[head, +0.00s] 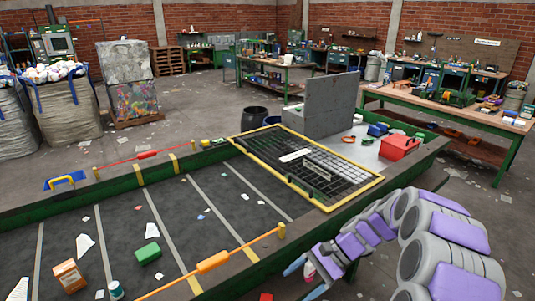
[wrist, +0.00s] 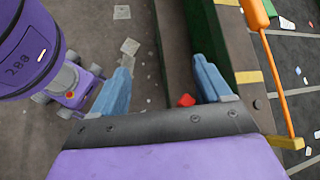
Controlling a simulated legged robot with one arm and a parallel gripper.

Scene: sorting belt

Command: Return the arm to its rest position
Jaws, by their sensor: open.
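My gripper (head: 306,279) hangs at the lower middle of the head view, beside the near edge of the sorting belt (head: 215,232). Its blue fingers stand wide apart in the wrist view (wrist: 163,62), with nothing held between them. My purple and grey arm (head: 420,235) is folded in bends across the lower right of the head view. The gripper is outside the belt's green side frame (wrist: 230,40), over the floor side. A small red piece (wrist: 185,100) shows between the fingers in the wrist view, lower down and apart from them.
An orange bar (head: 213,262) runs along the belt's near edge, close to my gripper. The belt carries a cardboard box (head: 69,275), a green block (head: 147,253) and white scraps. A yellow-framed grid (head: 305,168) and a red box (head: 399,147) lie beyond.

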